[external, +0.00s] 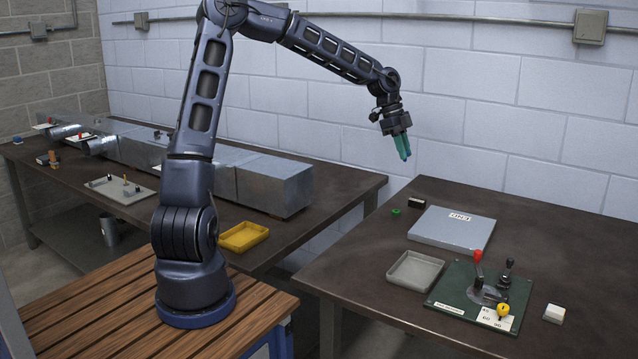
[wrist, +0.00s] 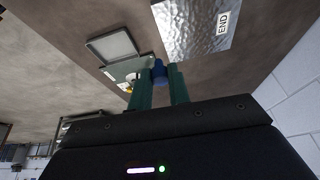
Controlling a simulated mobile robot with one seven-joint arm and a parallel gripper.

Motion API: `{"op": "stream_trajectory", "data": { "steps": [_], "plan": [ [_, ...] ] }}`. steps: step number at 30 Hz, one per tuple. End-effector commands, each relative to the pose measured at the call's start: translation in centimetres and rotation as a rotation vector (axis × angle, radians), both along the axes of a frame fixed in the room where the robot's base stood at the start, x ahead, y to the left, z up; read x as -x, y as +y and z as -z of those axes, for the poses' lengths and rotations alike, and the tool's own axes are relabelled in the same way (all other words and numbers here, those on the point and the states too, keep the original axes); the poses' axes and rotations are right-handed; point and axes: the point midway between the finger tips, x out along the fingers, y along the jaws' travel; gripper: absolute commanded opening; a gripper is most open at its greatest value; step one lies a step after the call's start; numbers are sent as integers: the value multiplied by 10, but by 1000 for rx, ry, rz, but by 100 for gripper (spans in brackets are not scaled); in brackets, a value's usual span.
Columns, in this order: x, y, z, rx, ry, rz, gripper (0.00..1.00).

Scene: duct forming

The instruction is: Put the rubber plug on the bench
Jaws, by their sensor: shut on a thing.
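My gripper (external: 403,157) is raised in the air above the back left part of the right-hand bench (external: 345,265), clear of its top. Its teal fingers are shut on a small blue cylinder (wrist: 158,71), which looks like the rubber plug and shows between the fingertips in the wrist view. The dark brown bench top also shows in the wrist view (wrist: 110,60), beyond the fingers.
Metal ducts (external: 270,185) lie on the left table.

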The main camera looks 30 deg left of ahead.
Motion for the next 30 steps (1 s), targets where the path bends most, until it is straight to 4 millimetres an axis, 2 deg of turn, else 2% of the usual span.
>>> {"op": "stream_trajectory", "data": {
  "steps": [7, 11, 21, 30],
  "plan": [
    [-36, 51, 2, 1, 1, -127, 0],
    [-60, 92, 2, 1, 1, -225, 0],
    [-116, 230, 5, 1, 0, -523, 0],
    [-140, 360, 7, 0, -1, -778, 0]
  ]
}}
